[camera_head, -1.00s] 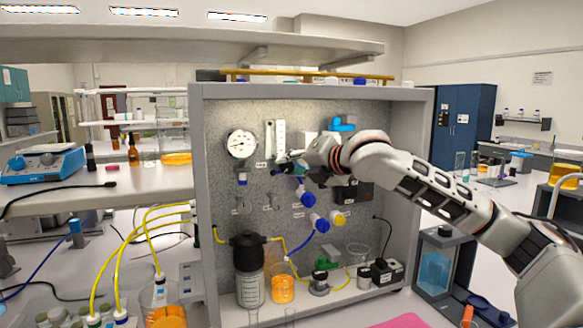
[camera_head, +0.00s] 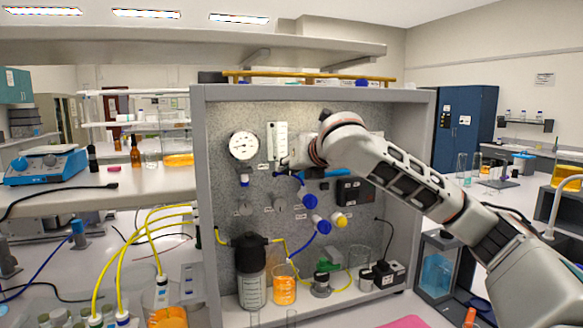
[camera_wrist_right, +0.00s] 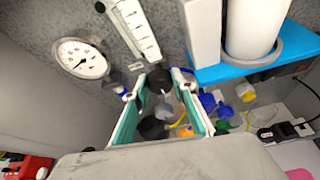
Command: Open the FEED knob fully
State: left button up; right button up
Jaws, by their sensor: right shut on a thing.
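A dark knob (camera_wrist_right: 158,80), taken as the FEED knob, is on the grey speckled panel (camera_head: 225,120), just under the clear flow meter (camera_head: 277,140). Its label is too small to read. My right gripper (camera_wrist_right: 160,82) has its two teal-padded fingers on either side of this knob and is shut on it. In the head view the right gripper (camera_head: 284,166) is small and dark against the panel, and it hides the knob there. The flow meter also shows in the wrist view (camera_wrist_right: 136,28). My left gripper is in neither view.
A round gauge (camera_head: 243,146) is left of the flow meter. Grey knobs (camera_head: 279,205) and blue-capped fittings (camera_head: 310,201) are below. A blue holder (camera_wrist_right: 290,52) with white cylinders is close on the right. A dark bottle (camera_head: 251,270) and orange beaker (camera_head: 284,285) stand on the rig floor.

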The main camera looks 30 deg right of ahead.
jog(key=shift+r, duration=0.1)
dwell(0.4)
jog(key=o, duration=1.1)
jog(key=shift+w, duration=0.1)
jog(key=v, duration=1.2)
